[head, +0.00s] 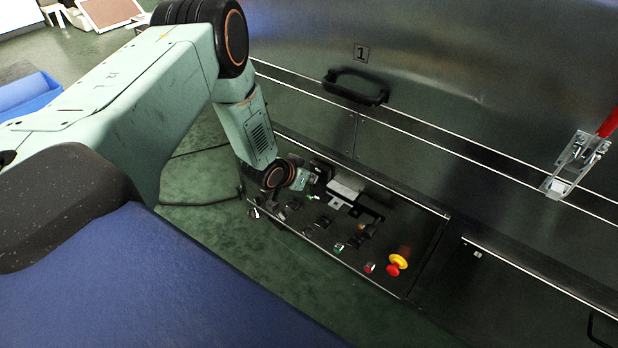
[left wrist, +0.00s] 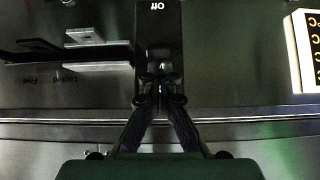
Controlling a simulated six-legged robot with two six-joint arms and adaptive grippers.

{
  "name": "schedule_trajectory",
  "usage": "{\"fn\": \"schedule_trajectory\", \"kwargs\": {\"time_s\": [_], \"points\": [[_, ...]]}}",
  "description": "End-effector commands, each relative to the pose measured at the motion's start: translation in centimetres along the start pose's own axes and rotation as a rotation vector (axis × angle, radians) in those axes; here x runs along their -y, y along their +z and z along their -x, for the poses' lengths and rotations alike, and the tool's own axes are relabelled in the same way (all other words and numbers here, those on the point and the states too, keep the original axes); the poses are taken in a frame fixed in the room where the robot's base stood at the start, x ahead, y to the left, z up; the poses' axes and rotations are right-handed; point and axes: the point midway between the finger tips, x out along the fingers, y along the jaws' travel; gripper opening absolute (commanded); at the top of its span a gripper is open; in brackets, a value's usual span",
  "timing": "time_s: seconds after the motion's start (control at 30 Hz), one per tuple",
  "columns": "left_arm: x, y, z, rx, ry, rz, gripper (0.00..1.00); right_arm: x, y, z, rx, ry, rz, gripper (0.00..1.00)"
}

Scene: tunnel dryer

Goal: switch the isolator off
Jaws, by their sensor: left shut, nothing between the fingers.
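The control panel (head: 425,240) sits low on the machine's front. In the left wrist view a black upright plate marked "Off" (left wrist: 157,25), apparently the isolator, is straight ahead of my left gripper (left wrist: 160,72). The fingers are shut and empty, with their tips over the plate's lower part. I cannot tell whether they touch it; the fingers hide that part and any lever there. In the head view my left gripper (head: 303,180) is at the panel's far left end, where arm and gripper cover much of the isolator area. My right gripper is not in view.
A red-and-yellow emergency stop (head: 397,264), a red button (head: 369,268) and a green button (head: 338,248) are on the panel. A door handle (head: 356,87) juts out above.

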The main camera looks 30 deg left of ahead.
Motion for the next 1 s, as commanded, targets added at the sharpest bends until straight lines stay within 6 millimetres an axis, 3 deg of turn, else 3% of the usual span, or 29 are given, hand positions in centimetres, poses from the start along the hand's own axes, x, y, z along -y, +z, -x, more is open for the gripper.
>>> {"fn": "schedule_trajectory", "kwargs": {"time_s": [1.0], "points": [[0.0, 1.9, -0.1, -0.205, 0.0, 0.002, 0.0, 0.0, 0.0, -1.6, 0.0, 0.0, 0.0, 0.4]]}}
